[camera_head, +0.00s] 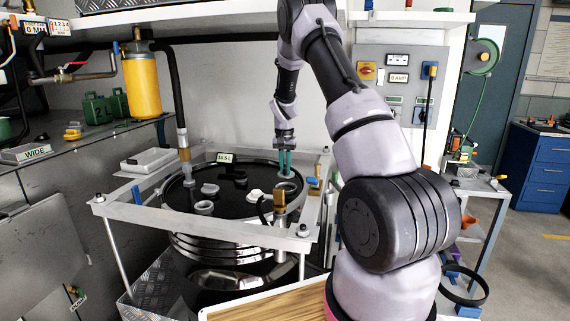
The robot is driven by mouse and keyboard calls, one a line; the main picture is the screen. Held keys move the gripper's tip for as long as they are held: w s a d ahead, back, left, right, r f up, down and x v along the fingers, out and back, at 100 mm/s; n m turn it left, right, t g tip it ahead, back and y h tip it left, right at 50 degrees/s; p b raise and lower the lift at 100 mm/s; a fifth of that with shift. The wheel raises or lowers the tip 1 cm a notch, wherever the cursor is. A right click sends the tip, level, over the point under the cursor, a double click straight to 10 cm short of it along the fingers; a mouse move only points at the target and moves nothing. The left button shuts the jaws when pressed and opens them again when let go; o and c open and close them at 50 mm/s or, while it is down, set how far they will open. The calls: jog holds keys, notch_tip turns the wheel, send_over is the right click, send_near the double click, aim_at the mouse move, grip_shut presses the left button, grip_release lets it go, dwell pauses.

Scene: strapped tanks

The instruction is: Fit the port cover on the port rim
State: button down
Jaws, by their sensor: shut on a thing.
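My gripper (285,166), with teal fingers, points down over the right part of the round black tank top (225,203). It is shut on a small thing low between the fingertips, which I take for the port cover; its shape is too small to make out. Pale ring-like rims (204,207) and (209,189) stand on the tank top. A whitish round fitting (257,196) sits left of my gripper. I cannot tell which of these is the port rim, or whether the held thing touches anything.
A pale square frame (190,222) with corner posts surrounds the tank. A hose with a brass end (185,153) comes down at its left, and a brass valve (280,199) stands near the front right. A wooden board (270,303) lies in front.

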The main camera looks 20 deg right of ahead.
aim_at(285, 175)
jog(key=shift+f, duration=1.7)
jog(key=shift+f, duration=1.15)
jog(key=c, duration=0.8)
grip_release()
jog(key=shift+r, duration=0.1)
jog(key=r, duration=1)
jog(key=shift+s+a+r, duration=0.25)
jog(key=shift+s+r, duration=0.1)
jog(key=shift+s, duration=0.05)
